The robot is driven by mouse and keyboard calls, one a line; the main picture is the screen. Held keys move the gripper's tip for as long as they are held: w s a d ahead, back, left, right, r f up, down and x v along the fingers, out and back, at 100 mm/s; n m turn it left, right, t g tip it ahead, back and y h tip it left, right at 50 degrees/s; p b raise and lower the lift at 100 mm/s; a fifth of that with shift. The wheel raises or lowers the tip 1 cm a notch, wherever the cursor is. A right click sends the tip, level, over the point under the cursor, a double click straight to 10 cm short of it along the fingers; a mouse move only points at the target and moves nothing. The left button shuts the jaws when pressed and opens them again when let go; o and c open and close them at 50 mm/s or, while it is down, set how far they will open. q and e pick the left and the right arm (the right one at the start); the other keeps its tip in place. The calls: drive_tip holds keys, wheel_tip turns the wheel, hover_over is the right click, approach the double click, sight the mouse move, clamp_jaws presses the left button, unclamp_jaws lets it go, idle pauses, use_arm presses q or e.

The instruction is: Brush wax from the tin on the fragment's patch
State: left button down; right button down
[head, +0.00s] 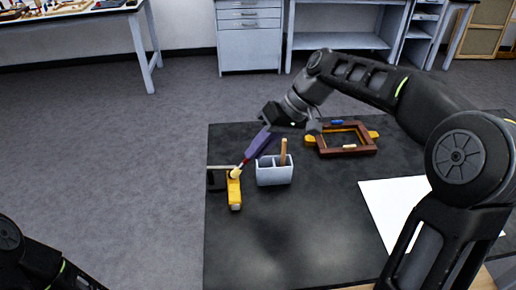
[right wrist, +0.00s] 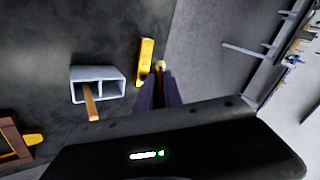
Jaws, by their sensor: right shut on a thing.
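My right gripper (head: 256,146) is shut on a slim brush (head: 243,163) with a reddish band and a pale tip, pointing down and left. In the right wrist view the brush tip (right wrist: 160,66) shows beyond the gripper fingers (right wrist: 160,92). The tip is at the far end of a yellow-gold piece (head: 235,192), probably the fragment, which also shows in the right wrist view (right wrist: 146,60). I cannot tell whether the tip touches it. No patch can be made out on it. I cannot clearly identify the wax tin. My left gripper is out of view.
A grey two-part holder (head: 274,175) with a wooden handle (head: 283,152) stands right of the gold piece. A brown frame (head: 346,152) with yellow ends lies farther right. White paper (head: 392,205) lies on the dark table (head: 290,240). A dark item (head: 216,181) sits by the left edge.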

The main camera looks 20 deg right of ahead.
drive_tip(key=shift+r+p, duration=1.2)
drive_tip(key=shift+r, duration=0.35)
drive_tip(key=shift+f, duration=0.2)
